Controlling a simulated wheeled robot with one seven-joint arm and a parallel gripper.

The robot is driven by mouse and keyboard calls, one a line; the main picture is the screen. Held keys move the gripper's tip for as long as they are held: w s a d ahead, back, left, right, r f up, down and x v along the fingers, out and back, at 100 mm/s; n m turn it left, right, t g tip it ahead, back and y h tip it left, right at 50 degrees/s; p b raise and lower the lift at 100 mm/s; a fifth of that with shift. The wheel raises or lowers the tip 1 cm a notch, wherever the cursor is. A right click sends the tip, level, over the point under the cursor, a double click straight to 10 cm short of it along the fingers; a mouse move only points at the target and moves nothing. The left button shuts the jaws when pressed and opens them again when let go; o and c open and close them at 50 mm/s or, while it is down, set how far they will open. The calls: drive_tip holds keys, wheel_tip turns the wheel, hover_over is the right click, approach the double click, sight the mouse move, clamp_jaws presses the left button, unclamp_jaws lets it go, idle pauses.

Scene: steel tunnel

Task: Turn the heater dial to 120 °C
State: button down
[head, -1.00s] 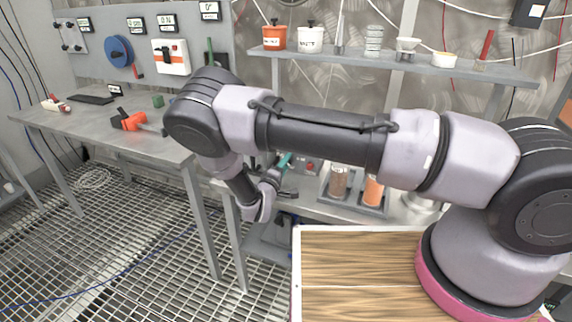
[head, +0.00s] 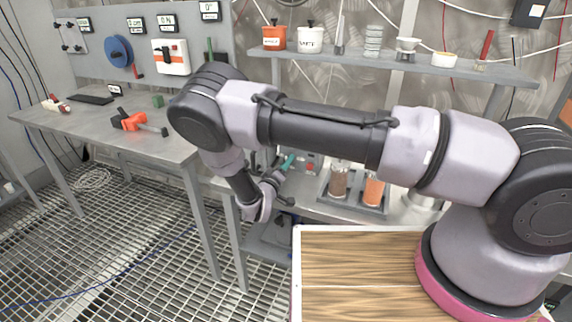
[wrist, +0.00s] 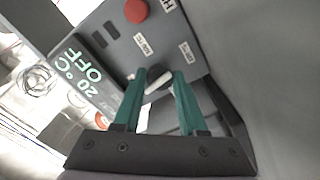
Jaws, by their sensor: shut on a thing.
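The heater (wrist: 205,55) is a grey box that fills the upper middle of the wrist view. Its dark display (wrist: 88,78) reads "20 °C" and "OFF". A red button (wrist: 136,11) and small white labels are on its face. The dial, with a pale pointer bar (wrist: 157,83), is between the two green fingers of my gripper (wrist: 160,78), which is shut on it. In the head view my gripper (head: 287,163) is at the heater (head: 312,164), of which only part shows behind my arm. The dial is hidden there.
A rack with two filled jars (head: 356,189) stands to the right of the heater. A shelf (head: 390,65) with pots and cups runs above. A wooden top (head: 350,270) is in front.

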drive_tip(key=shift+f, duration=0.1)
drive_tip(key=shift+c, duration=2.3)
unclamp_jaws()
drive_tip(key=shift+s, duration=0.15)
drive_tip(key=v, duration=1)
drive_tip(key=shift+s+a, duration=0.15)
drive_tip(key=shift+s, duration=0.1)
